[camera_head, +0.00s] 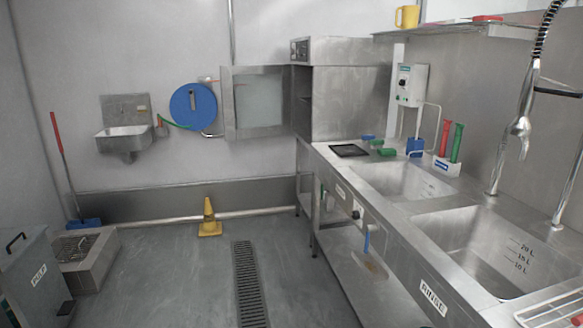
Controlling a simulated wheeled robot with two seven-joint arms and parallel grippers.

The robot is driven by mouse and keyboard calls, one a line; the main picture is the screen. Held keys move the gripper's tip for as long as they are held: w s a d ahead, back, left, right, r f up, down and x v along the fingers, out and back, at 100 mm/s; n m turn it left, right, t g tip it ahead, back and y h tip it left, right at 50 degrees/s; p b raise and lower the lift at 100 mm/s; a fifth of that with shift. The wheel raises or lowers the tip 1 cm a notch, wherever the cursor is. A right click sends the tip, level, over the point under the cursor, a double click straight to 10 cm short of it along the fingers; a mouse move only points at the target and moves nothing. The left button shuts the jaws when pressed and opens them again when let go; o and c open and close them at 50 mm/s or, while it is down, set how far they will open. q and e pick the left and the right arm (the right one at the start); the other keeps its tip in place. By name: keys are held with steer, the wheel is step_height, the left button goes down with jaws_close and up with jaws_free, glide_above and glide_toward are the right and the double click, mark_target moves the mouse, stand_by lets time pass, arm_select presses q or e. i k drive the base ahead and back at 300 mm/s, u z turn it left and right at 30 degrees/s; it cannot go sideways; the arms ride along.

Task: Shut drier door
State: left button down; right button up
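The drier (350,95) is a stainless steel box at the far end of the steel counter on the right. Its door (258,102), a steel frame with a paler panel, stands wide open and swung out to the left. The dark opening (302,108) shows narrowly beside the hinge side of the door. Neither of my grippers shows in the head view.
Grey floor with a long drain grate (249,285) lies clear in front of the drier. A yellow cone (209,218) stands on the floor to the left. The counter with sinks (478,250) runs along the right. A blue hose reel (193,107) hangs behind, left of the door.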

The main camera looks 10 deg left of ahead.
mark_target(231, 134)
steer(key=u, duration=0.5)
steer(key=i, duration=2.35)
steer(key=u, duration=0.3)
steer(key=i, duration=2.65)
steer(key=z, duration=0.6)
steer(key=i, duration=0.65)
steer(key=z, duration=0.05)
